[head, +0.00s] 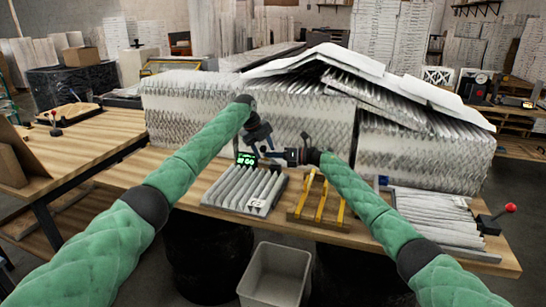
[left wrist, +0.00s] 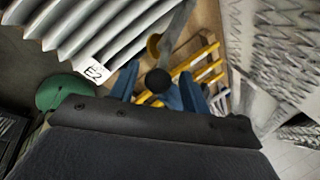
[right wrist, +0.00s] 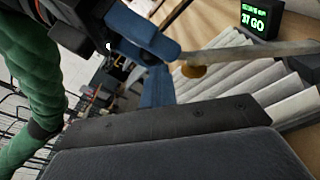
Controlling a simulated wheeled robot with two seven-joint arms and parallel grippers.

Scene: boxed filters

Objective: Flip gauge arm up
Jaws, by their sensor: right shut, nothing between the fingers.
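The gauge arm is a grey bar (left wrist: 177,35) with a black ball (left wrist: 158,80) at its end. In the left wrist view the ball appears between the spread blue fingers of my left gripper (left wrist: 160,88); contact cannot be told. In the right wrist view the bar (right wrist: 250,50) runs nearly level from the left gripper's fingers (right wrist: 145,35) to the right, above a brass-coloured round part (right wrist: 193,70). My right gripper (right wrist: 157,75) is shut and empty, close to the left one. In the head view both the left (head: 263,151) and right (head: 277,155) grippers meet over the bench.
A green-lit display (right wrist: 262,20) reading "GO" stands behind pleated grey filters (head: 243,187). A wooden rack with yellow bars (head: 320,200) is beside them. Large stacked filters (head: 190,110) block the back. A red-knobbed lever (head: 497,216) stands at the bench's right end.

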